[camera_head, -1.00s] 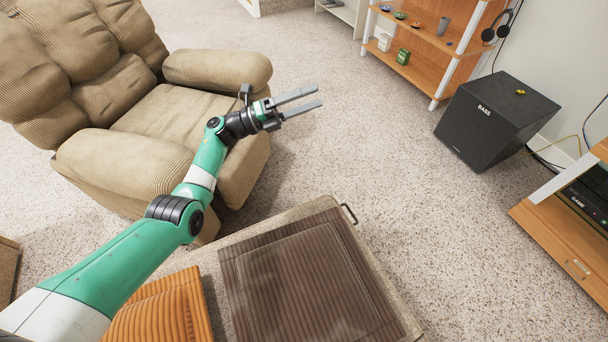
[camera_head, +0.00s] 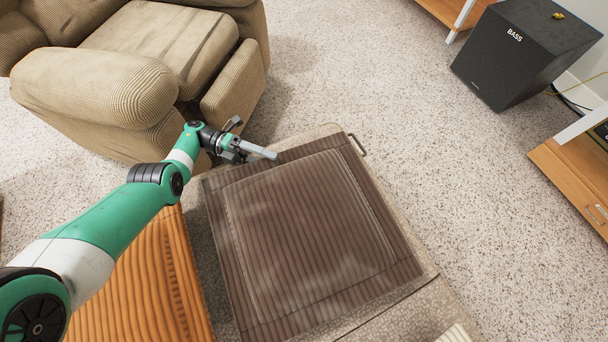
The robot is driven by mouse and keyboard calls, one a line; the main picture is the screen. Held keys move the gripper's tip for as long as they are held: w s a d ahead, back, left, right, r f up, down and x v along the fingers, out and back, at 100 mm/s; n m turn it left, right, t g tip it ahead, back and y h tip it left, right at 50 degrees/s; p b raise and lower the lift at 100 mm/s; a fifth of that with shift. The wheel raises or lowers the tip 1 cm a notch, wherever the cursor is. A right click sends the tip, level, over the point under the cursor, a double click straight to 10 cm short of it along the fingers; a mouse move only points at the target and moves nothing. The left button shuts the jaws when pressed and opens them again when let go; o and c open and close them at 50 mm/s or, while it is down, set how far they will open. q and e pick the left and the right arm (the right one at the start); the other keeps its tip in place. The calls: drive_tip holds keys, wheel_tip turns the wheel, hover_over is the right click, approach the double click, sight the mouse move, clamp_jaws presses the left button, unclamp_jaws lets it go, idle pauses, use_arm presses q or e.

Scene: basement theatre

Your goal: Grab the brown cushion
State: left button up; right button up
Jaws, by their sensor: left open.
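The brown cushion (camera_head: 312,235) is a flat, square, ribbed cushion with a stitched border. It lies on a beige upholstered bench (camera_head: 413,317) in the middle of the head view. My left gripper (camera_head: 268,153) is by the cushion's far edge, near its far left corner, with its fingers pointing right. The fingers overlap in this view, and nothing shows between them. I cannot tell whether they touch the cushion. My right gripper is not in view.
An orange ribbed cushion (camera_head: 150,285) lies left of the brown one, partly behind my arm. A beige armchair (camera_head: 110,85) stands at the upper left. A black speaker (camera_head: 518,55) and a wooden cabinet (camera_head: 575,185) are at the right. Carpet between them is clear.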

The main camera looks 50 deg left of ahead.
use_arm(q)
drive_tip(key=shift+x, duration=1)
drive_tip(key=shift+a, duration=0.1)
drive_tip(key=shift+c, duration=0.2)
clamp_jaws()
